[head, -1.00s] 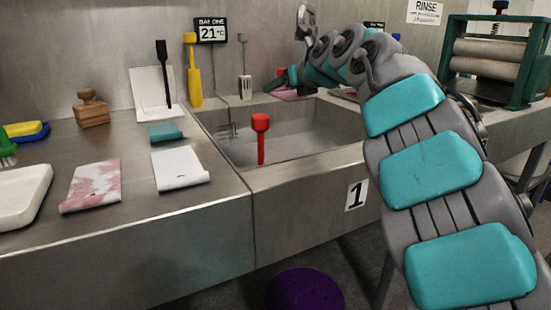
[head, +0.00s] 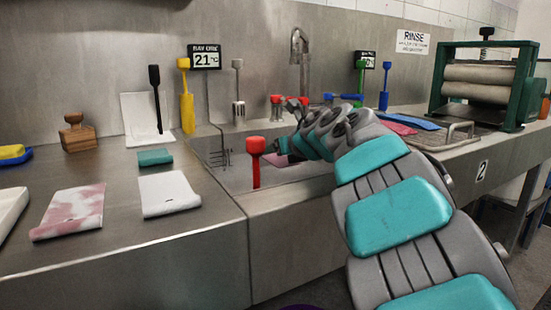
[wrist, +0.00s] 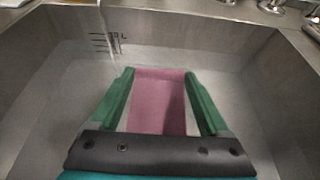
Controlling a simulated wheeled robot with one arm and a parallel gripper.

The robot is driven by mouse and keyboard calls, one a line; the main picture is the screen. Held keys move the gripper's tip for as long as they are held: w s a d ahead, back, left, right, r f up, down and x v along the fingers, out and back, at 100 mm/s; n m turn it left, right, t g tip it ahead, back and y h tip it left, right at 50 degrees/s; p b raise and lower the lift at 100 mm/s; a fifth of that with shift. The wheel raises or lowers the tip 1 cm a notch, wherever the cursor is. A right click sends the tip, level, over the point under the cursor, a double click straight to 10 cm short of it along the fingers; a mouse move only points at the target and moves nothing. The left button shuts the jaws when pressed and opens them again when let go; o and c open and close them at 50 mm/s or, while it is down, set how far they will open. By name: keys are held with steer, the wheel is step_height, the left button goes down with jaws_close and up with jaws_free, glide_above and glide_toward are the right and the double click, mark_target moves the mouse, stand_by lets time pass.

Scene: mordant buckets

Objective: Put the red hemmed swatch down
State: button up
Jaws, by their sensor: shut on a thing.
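My gripper (head: 281,146) is at the sink of bay one, at the far side of the red-handled tool. In the wrist view its two green fingers (wrist: 159,74) are closed on a red swatch (wrist: 158,105), which looks dusky pink. The swatch lies flat between the fingers, over the sink basin (wrist: 55,75). A small part of the swatch (head: 275,160) shows beside the gripper in the head view. I cannot tell whether it touches the water or basin floor. Its hem is not clear.
A red-handled tool (head: 256,160) stands at the sink's front edge. A tap (head: 300,48) rises behind. A white swatch (head: 168,193) and a stained swatch (head: 72,212) lie on the left counter. Another red swatch (head: 392,128) and a blue swatch (head: 409,121) lie right, near the green-framed mangle (head: 487,88).

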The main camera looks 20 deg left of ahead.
mark_target(279, 160)
steer(key=shift+f, duration=0.5)
steer(key=shift+f+b, duration=0.6)
steer(key=shift+f, duration=0.15)
steer(key=o, duration=1.1)
steer(key=shift+f, duration=0.1)
steer(key=shift+o, duration=1.1)
steer(key=shift+w+f, duration=0.1)
steer(key=shift+f, duration=0.15)
steer(key=shift+r, duration=0.1)
steer(key=shift+r+p, duration=0.35)
steer(key=r+v, duration=0.1)
steer(key=v, duration=1.1)
steer(key=shift+r+b, duration=0.2)
steer(key=shift+b, duration=0.2)
